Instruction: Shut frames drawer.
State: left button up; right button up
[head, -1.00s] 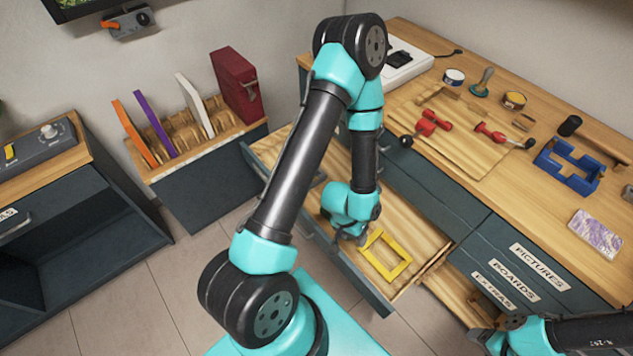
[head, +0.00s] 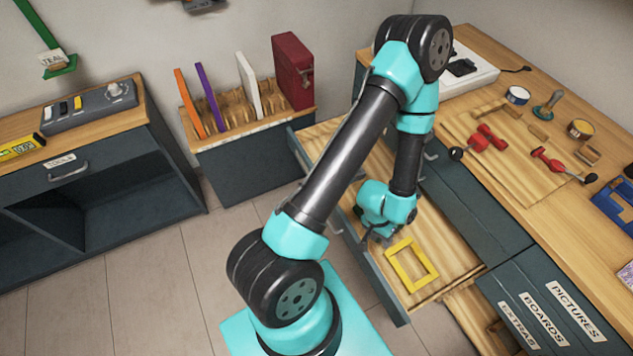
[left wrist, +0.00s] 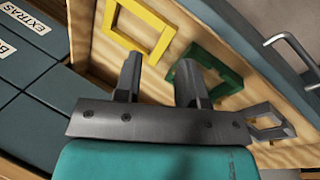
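The open frames drawer (head: 445,250) is pulled out from the workbench, with a wooden inside and a dark blue-grey front. A yellow frame (head: 412,265) lies in it and also shows in the left wrist view (left wrist: 140,28). That view also shows a green frame (left wrist: 206,77) and a grey frame (left wrist: 268,122) in the drawer, and a metal handle (left wrist: 290,50) on its front. My left gripper (head: 378,240) is over the drawer beside the yellow frame. Its two fingers (left wrist: 160,82) are apart with nothing between them. My right gripper is not in view.
Labelled drawers, PICTURES (head: 575,312), BOARDS and EXTRAS, are right of the open drawer. Another wooden compartment (head: 460,318) shows below it. Red-handled tools (head: 490,138) lie on the bench. A rack (head: 250,130) of upright coloured panels stands behind. Floor (head: 170,270) is clear at left.

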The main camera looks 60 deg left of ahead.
pick_arm(q)
jog(key=a+f+n, duration=0.1)
jog(key=a+n, duration=0.1)
jog(key=a, duration=0.1)
jog(key=a+f+n, duration=0.1)
jog(key=a+n, duration=0.2)
jog(key=a, duration=0.1)
jog(key=a+f+n, duration=0.2)
jog(key=a+n, duration=0.1)
jog(key=a, duration=0.1)
jog(key=shift+s+a, duration=0.15)
jog(key=shift+a, duration=0.1)
grip_shut()
jog(key=s+a+n+t+y, duration=0.1)
jog(key=s+a+n, duration=0.3)
jog(key=a+n, duration=0.4)
jog(key=s+a+n+t+y, duration=0.1)
jog(key=s+a+n+t, duration=0.3)
jog(key=a, duration=1.4)
jog(key=s+a+n+t, duration=0.3)
jog(key=s+a+n, duration=0.1)
jog(key=a+n, duration=0.8)
jog(key=shift+a+r+y, duration=0.25)
jog(key=shift+a+y, duration=0.15)
jog(key=shift+a, duration=0.3)
